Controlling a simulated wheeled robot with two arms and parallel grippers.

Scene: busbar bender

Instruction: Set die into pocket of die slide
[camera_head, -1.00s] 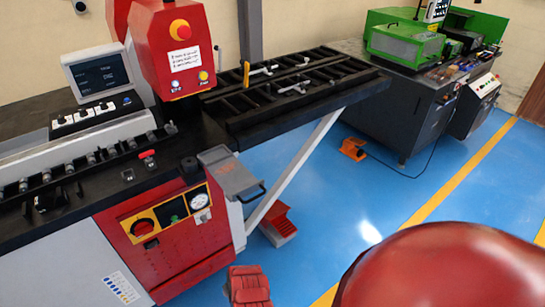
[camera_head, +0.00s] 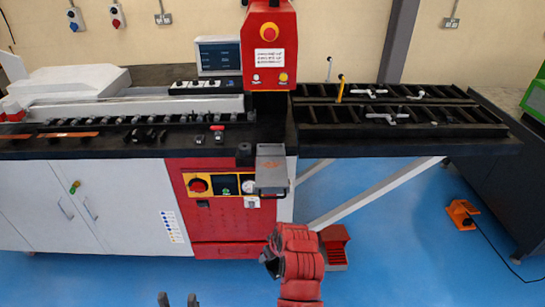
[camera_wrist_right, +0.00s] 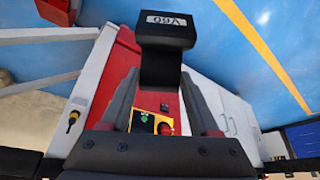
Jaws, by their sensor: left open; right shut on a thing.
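The die (camera_wrist_right: 167,32) is a dark block with a pale label that reads V60 upside down in the right wrist view. My right gripper (camera_wrist_right: 160,85) is shut on it, one finger on each side.
The red press head (camera_head: 269,45) rises behind the slide. A black roller table (camera_head: 400,115) extends right on a slanted strut.

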